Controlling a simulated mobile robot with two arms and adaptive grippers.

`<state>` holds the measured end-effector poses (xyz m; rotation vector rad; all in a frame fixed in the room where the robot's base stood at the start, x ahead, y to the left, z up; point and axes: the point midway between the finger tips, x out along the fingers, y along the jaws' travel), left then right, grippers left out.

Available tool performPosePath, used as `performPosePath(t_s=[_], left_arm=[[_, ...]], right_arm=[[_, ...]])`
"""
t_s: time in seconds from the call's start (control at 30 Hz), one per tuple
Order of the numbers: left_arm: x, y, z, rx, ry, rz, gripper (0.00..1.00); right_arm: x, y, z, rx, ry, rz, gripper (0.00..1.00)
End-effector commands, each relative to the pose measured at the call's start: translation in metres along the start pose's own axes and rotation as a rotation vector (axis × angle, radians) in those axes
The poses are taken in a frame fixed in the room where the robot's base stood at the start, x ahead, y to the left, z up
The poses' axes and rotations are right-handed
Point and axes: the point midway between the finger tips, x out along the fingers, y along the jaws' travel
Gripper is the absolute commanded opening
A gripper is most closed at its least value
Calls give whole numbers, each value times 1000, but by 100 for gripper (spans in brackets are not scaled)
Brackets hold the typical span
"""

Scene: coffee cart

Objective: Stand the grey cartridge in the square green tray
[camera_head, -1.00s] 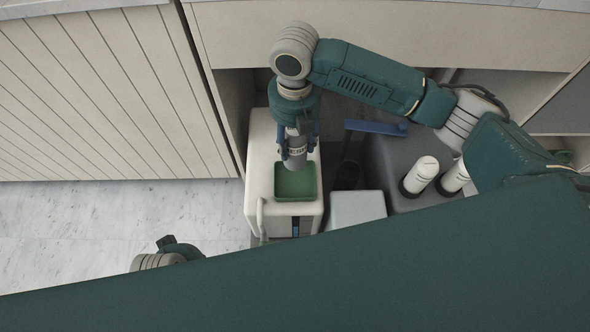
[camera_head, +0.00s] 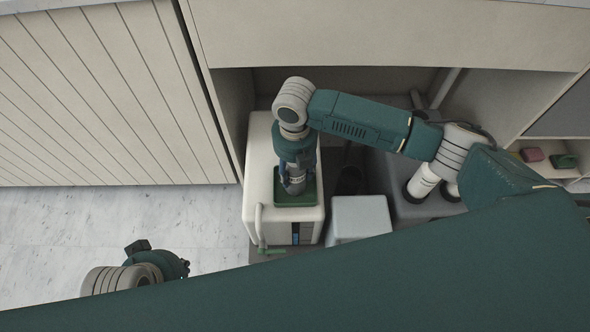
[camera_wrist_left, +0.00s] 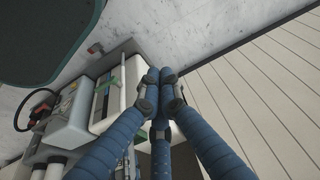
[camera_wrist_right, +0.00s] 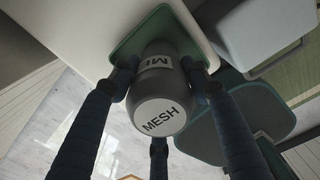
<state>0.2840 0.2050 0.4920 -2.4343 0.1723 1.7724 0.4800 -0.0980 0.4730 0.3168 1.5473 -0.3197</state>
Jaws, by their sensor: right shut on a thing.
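The grey cartridge (camera_head: 296,187), with a white "MESH" label, is upright in my right gripper (camera_head: 297,174). The right gripper's fingers close around it from the sides, as the right wrist view shows, with the cartridge (camera_wrist_right: 163,95) between them. The square green tray (camera_head: 283,200) sits on top of a white machine. The cartridge is over the tray's inside; its lower end is hidden or too small to tell if it touches the floor. The tray (camera_wrist_right: 124,52) is behind the cartridge in the right wrist view. My left gripper (camera_wrist_left: 160,78) has its fingertips together, with nothing between them, away from the tray.
The white machine (camera_head: 257,180) stands in an open cabinet bay beside a panelled wall. A light grey box (camera_head: 360,216) and a dark grey unit with white cylinders (camera_head: 424,181) stand to its right. Marble floor at the left is clear.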

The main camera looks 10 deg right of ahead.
Motion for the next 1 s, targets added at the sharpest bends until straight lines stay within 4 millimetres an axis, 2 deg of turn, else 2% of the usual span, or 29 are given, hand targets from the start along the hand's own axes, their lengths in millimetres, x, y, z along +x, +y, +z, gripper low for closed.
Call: performPosePath(t_s=[0.17,0.2,0.27,0.63,0.83,1.0], left_arm=[[0,0,0,0,0,0,0],[0,0,0,0,0,0,0],[0,0,0,0,0,0,0],[0,0,0,0,0,0,0],[-14,0,-5,0,4,0,0],[31,2,-1,1,-24,5,0]], right_arm=[[2,0,0,0,1,0,10],[3,0,0,0,1,0,53],[3,0,0,0,1,0,65],[-1,0,0,0,-1,1,66],[-34,1,1,1,-1,4,66],[-70,1,0,-1,-1,2,66]])
